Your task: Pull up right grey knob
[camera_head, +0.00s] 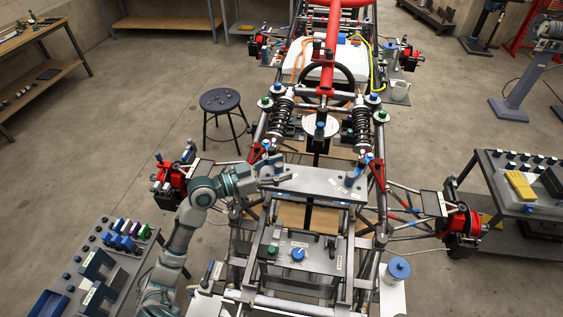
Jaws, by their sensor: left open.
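The front panel (315,266) of the tube chassis carries a green knob (271,250) at left and a blue knob (298,254) in the middle. A small dark grey knob (331,244) stands upright at the panel's right side; it is too small to make out well. My left arm comes in from the lower left. My left gripper (284,181) is open over the left part of the grey crossplate, behind and above the panel and apart from the dark grey knob. It hides part of the crossplate. My right gripper is not in view.
The grey crossplate (318,184) bears a blue-topped part (352,176) at its right. Chassis tubes and black dampers (362,125) rise behind. A tool table (118,270) stands at left, another table (522,180) at right. A round stool (221,100) stands on open floor.

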